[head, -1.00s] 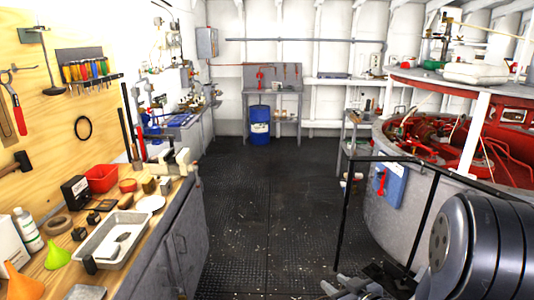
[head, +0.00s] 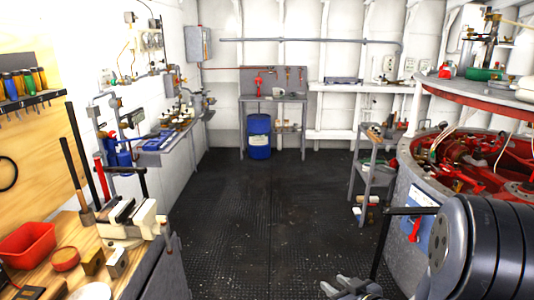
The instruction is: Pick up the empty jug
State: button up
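I cannot make out the empty jug for certain. A small pale vessel-like thing (head: 279,92) stands on the grey back bench (head: 292,99) at the far wall; it is too small to tell whether it is the jug or whether it is empty. My gripper (head: 338,287) shows at the bottom edge, partly cut off, low over the dark floor and far from that bench. Nothing is seen in it, and its opening is not clear.
A blue drum (head: 259,140) stands below the back bench's left side. A wooden workbench with a vise (head: 128,218) and red bin (head: 27,243) lies left. A grey shelf stand (head: 374,180) and large round red-and-grey machine (head: 412,180) stand right. The middle floor (head: 270,210) is clear.

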aim_at(276, 91)
jog(key=i, duration=5.8)
jog(key=i+j, duration=0.1)
jog(key=i, duration=1.85)
jog(key=i+z, duration=0.1)
jog(key=i, duration=1.85)
